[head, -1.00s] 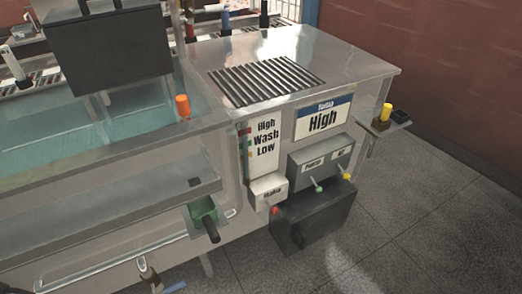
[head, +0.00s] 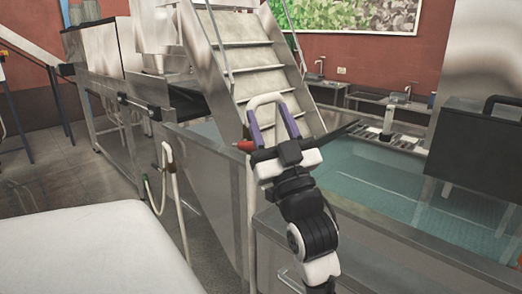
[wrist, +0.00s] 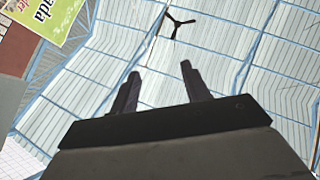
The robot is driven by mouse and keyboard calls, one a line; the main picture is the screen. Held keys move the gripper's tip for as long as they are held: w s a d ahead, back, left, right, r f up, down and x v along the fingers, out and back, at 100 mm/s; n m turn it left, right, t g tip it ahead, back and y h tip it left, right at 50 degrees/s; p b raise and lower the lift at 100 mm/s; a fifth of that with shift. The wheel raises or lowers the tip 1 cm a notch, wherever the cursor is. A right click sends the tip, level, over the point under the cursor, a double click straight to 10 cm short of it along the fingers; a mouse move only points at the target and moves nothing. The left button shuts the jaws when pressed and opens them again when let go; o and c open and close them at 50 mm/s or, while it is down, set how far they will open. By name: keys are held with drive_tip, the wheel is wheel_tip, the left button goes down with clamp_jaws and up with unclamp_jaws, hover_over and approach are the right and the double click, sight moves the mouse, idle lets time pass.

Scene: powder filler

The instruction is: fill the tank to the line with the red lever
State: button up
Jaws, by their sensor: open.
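The tank (head: 395,185) holds teal liquid and fills the right of the head view. Its fill line cannot be made out. My gripper (head: 273,124) is raised at the middle of the head view, with two purple fingers apart and nothing seen between them. In the wrist view my gripper (wrist: 161,84) points up at the ceiling, also empty. A small red handle-like part (head: 246,146) shows just left of my gripper, by the tank's edge; I cannot tell what it works. The control box with the coloured levers is out of view now.
Metal stairs (head: 248,65) with rails stand behind my gripper. A conveyor machine (head: 115,85) stands at the left. A hose (head: 165,175) hangs on the tank's side. A white surface (head: 95,250) fills the lower left. A dark panel (head: 485,150) stands over the tank at the right.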

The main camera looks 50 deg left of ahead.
drive_tip(key=w+a+f+m+g+h, duration=0.1)
drive_tip(key=w+a+f+g+h, duration=0.3)
drive_tip(key=w+f, duration=0.3)
drive_tip(key=g+h+b, duration=0.1)
drive_tip(key=g+h, duration=0.3)
approach(250, 144)
drive_tip(key=shift+n, duration=0.4)
drive_tip(key=a+p, duration=0.3)
drive_tip(key=a, duration=0.6)
drive_tip(key=shift+s+a+f, duration=0.1)
drive_tip(key=shift+a+f, duration=0.05)
drive_tip(key=shift+a, duration=0.25)
drive_tip(key=shift+s+a+f, duration=0.1)
drive_tip(key=shift+a, duration=0.75)
clamp_jaws()
